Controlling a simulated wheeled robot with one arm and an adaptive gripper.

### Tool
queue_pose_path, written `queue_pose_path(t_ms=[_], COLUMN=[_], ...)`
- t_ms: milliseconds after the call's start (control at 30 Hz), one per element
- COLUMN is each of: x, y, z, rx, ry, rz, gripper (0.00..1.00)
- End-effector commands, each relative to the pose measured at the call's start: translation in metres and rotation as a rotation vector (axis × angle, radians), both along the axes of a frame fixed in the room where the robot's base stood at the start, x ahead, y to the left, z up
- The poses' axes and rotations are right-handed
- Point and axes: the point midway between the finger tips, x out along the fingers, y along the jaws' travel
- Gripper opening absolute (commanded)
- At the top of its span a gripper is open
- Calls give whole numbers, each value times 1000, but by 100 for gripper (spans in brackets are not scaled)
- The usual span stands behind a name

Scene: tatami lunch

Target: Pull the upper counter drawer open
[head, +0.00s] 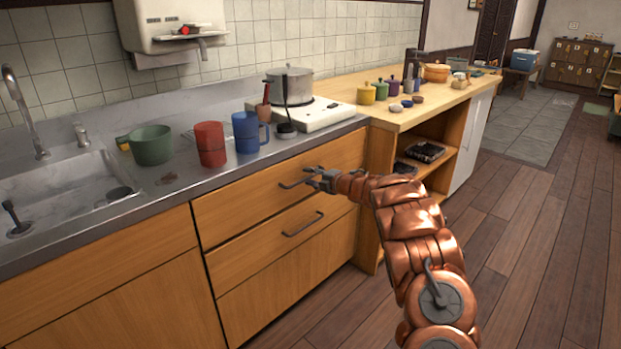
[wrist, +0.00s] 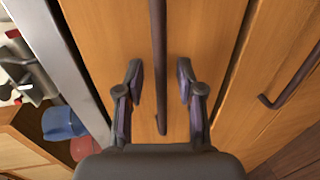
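The upper counter drawer (head: 240,207) has a light wood front and looks flush with the counter. Its dark bar handle (head: 290,185) is partly hidden by my gripper (head: 318,178) in the head view. In the wrist view, my gripper (wrist: 159,75) is open, with one finger on each side of the upper handle (wrist: 158,40). Gaps show between the bar and both fingers. The drawer front (wrist: 205,40) fills the middle of the wrist view.
A lower drawer (head: 270,260) with its own handle (head: 303,224) sits below. Above, the grey counter (head: 190,190) holds a green pot (head: 152,145), a red mug (head: 211,144) and a blue mug (head: 247,133). An open shelf unit (head: 382,150) stands right. The wood floor (head: 530,240) is clear.

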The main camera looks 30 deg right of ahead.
Motion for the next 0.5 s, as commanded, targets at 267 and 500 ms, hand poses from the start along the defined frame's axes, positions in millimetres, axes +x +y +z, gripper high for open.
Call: queue_pose_path(t_ms=[267, 500], x=[5, 5], y=[1, 1], z=[-1, -1], rx=[1, 1], ry=[1, 1], rz=[-2, -2], gripper=[37, 28])
